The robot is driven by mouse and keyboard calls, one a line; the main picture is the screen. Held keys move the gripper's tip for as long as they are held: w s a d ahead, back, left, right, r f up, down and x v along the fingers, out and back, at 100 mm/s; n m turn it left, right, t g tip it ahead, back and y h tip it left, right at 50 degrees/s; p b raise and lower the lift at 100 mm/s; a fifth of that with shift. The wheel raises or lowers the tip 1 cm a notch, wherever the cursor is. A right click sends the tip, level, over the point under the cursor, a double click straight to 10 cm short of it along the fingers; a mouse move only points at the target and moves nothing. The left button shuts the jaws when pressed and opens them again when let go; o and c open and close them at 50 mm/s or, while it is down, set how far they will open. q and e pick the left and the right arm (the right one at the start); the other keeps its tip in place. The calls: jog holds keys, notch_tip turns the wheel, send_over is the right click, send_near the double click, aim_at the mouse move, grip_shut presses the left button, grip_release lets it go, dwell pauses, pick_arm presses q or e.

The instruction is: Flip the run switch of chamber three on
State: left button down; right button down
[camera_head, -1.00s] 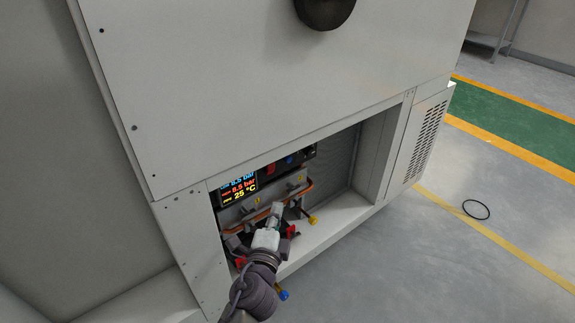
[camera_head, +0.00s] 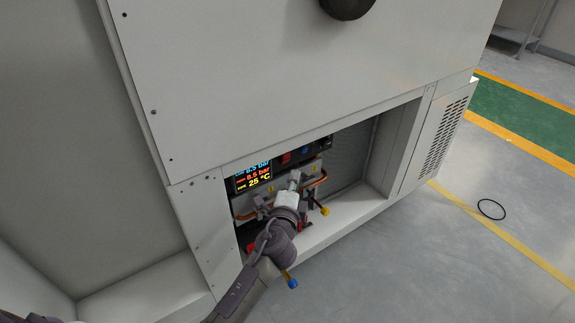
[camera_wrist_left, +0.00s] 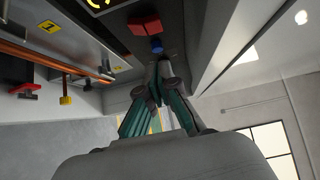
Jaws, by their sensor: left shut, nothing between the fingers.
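The chamber is a large light grey cabinet (camera_head: 290,80) with an open recess low in its front. In the recess, a dark panel carries a lit display (camera_head: 253,177), a red switch-like part (camera_head: 286,158) and a small blue part (camera_head: 304,150). In the left wrist view the red part (camera_wrist_left: 145,25) and the blue part (camera_wrist_left: 157,46) show just beyond my fingertips. I cannot read which is the run switch. My left gripper (camera_head: 295,175) is shut and empty, just below the panel; its tips (camera_wrist_left: 157,72) are close to the blue part, contact unclear. My right gripper is out of view.
Copper pipes (camera_wrist_left: 65,62) run below the panel, with a red-handled valve (camera_wrist_left: 25,90) and a yellow one (camera_wrist_left: 66,99). The recess side walls and upper edge surround my left arm. A black ring (camera_head: 491,209) lies on the open floor at right.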

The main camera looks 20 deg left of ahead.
aim_at(285, 158)
pick_arm(q)
jog(key=w+a, duration=0.2)
jog(key=w, duration=0.1)
jog(key=w+a, duration=0.1)
jog(key=w, duration=0.1)
jog(key=shift+a, duration=0.25)
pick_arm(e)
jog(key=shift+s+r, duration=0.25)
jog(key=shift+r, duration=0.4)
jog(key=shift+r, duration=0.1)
